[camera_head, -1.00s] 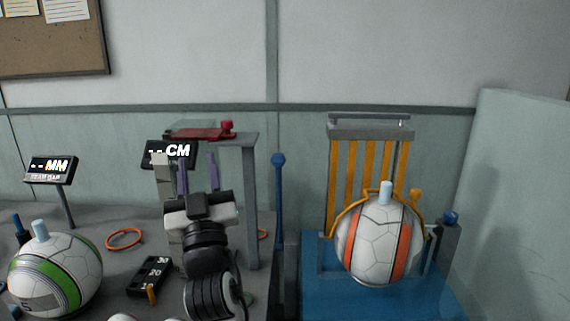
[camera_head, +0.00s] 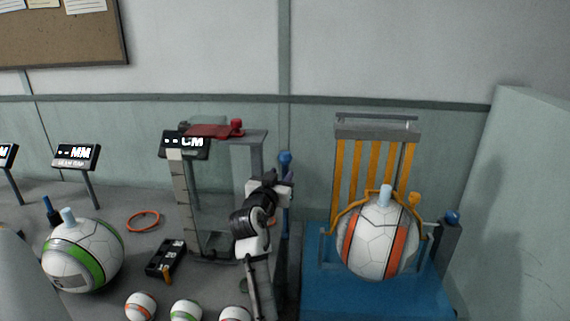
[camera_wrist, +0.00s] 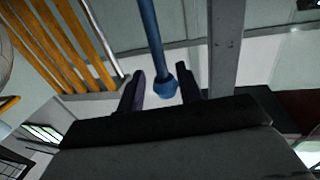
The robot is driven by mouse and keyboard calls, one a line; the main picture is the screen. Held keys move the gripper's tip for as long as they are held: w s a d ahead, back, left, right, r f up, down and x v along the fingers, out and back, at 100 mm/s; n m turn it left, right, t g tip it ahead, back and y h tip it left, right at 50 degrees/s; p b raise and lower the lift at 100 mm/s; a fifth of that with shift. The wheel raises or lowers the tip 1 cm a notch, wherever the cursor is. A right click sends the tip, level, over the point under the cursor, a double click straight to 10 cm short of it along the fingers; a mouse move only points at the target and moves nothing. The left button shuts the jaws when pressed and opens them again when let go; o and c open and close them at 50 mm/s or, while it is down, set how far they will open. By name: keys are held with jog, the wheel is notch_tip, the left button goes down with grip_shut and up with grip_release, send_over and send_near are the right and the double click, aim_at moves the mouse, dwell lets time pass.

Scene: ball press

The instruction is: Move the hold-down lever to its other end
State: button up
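A tall blue lever with a round knob (camera_head: 285,158) stands upright in the head view, left of the blue press base; I take it for the hold-down lever. In the wrist view, the lever's rod (camera_wrist: 151,35) runs down to the knob, which shows between the two dark fingers of my gripper (camera_wrist: 160,75). The fingers are apart, with a visible gap on the left; contact is not clear. A white and orange ball (camera_head: 377,240) sits in the press, beside an orange curved bar (camera_head: 345,206).
A grey measuring frame (camera_head: 257,150) with a red slider (camera_head: 215,131) stands just left of my gripper. A second blue knob (camera_head: 452,217) tops a post right of the press. A green-striped ball (camera_head: 82,255) and several small balls are on the left.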

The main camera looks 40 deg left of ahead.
aim_at(284, 170)
jog(key=shift+p+x, duration=0.55)
jog(key=shift+x, duration=1.85)
grip_shut()
